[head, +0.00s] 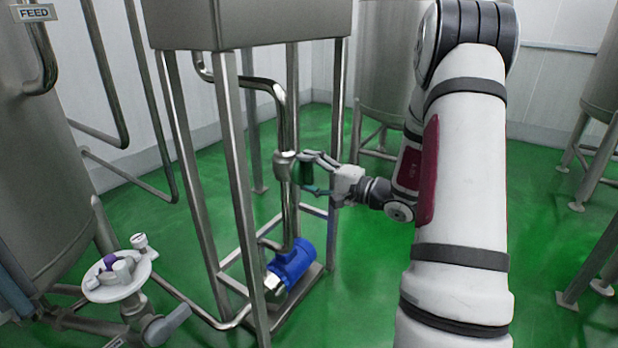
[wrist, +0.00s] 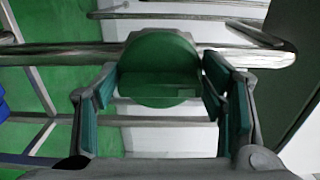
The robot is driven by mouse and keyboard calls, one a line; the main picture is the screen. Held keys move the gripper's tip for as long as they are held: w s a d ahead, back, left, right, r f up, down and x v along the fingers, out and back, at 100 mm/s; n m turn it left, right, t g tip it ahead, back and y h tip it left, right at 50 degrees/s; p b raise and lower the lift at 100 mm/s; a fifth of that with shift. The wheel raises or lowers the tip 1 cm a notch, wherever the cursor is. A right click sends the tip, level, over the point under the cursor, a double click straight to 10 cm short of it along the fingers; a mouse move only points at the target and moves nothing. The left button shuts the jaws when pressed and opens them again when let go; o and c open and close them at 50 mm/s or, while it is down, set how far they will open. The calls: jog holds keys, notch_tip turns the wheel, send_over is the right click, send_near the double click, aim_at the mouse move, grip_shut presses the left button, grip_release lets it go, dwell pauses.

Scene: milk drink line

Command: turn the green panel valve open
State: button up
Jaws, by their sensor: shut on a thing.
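The green panel valve (head: 305,175) is on the vertical steel pipe inside the open steel frame, and only a small part of it shows between my fingers. In the wrist view its round green knob (wrist: 160,62) faces me, with a flat raised bar across it. My gripper (head: 311,173) reaches in from the right and is shut on the knob. In the wrist view the two teal-padded fingers (wrist: 160,92) stand on either side of the knob. Contact on each side is hard to make out there.
A blue pump (head: 291,264) sits low in the frame below the valve. Steel frame legs (head: 237,170) stand left of the gripper. A round white plate (head: 121,288) with fittings is at the lower left.

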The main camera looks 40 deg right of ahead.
jog(key=shift+a, duration=0.1)
jog(key=o, duration=1)
jog(key=shift+c, duration=0.2)
jog(key=v, duration=1.2)
